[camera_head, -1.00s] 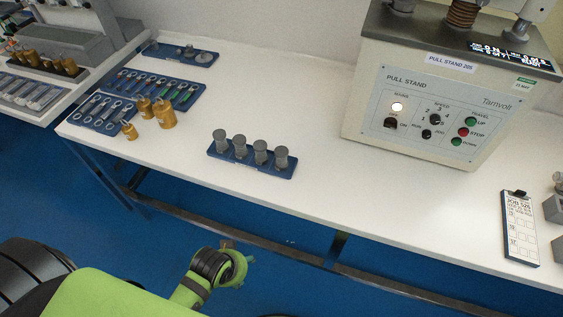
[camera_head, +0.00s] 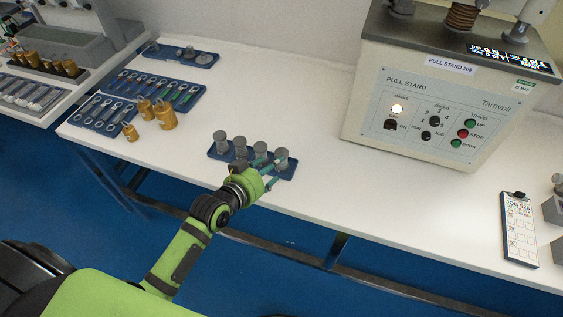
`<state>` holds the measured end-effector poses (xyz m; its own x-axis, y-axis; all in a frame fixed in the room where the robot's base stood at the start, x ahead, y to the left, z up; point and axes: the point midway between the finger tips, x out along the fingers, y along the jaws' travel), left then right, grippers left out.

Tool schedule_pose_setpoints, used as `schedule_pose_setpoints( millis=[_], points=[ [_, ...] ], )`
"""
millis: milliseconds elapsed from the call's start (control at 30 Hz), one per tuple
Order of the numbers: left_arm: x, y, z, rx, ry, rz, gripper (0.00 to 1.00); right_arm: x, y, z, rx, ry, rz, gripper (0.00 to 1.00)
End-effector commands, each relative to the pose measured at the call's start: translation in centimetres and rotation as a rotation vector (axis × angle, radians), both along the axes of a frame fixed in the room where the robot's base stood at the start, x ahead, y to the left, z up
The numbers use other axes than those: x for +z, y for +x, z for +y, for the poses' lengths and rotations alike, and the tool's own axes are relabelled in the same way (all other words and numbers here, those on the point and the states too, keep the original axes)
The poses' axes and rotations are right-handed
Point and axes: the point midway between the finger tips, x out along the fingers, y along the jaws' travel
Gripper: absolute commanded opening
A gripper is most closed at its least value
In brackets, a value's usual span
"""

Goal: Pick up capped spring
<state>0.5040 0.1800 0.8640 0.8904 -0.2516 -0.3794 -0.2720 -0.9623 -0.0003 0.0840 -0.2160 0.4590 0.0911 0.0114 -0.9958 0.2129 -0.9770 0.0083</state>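Several grey capped cylinders (camera_head: 221,142) stand upright in a row on a small blue tray (camera_head: 213,153) near the table's front edge. I cannot tell whether they are springs. A copper-coloured coil (camera_head: 461,13) is on top of the pull stand, cut off by the picture's top edge. My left gripper (camera_head: 273,171) is at the front right part of the blue tray, close to the right-hand cylinders. Its teal fingers look apart, with nothing visibly held. The gripper partly hides the tray and the cylinders' lower parts. My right gripper is not in view.
The pull stand (camera_head: 450,95) stands at the back right. Brass weights (camera_head: 165,115) and blue trays of tools (camera_head: 153,88) are on the left. A clipboard (camera_head: 519,230) lies at the right. The table (camera_head: 400,205) is clear between the small tray and the clipboard.

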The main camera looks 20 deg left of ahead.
Motion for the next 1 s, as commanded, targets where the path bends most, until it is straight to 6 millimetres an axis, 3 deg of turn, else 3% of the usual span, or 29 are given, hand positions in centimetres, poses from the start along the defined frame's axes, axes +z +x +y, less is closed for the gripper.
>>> schedule_pose_setpoints(
  millis=[400, 700, 733, 867, 1000],
  points=[
    [-1.7, 4.4, -1.3, 0.000, 0.000, 0.002, 0.59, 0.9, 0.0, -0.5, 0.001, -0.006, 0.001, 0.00],
    [-1.9, 4.7, -1.4, -0.001, 0.000, 0.003, 0.59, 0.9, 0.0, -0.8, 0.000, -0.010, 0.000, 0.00],
    [-1.9, 4.7, -1.4, -0.001, 0.000, 0.003, 0.51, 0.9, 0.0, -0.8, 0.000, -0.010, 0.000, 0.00],
    [-1.9, 4.7, -1.4, 0.000, 0.001, 0.003, 0.00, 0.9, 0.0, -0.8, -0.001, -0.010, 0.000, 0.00],
    [-1.9, 4.7, -1.4, 0.000, 0.001, 0.004, 0.00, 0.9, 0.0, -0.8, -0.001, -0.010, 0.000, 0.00]
  ],
)
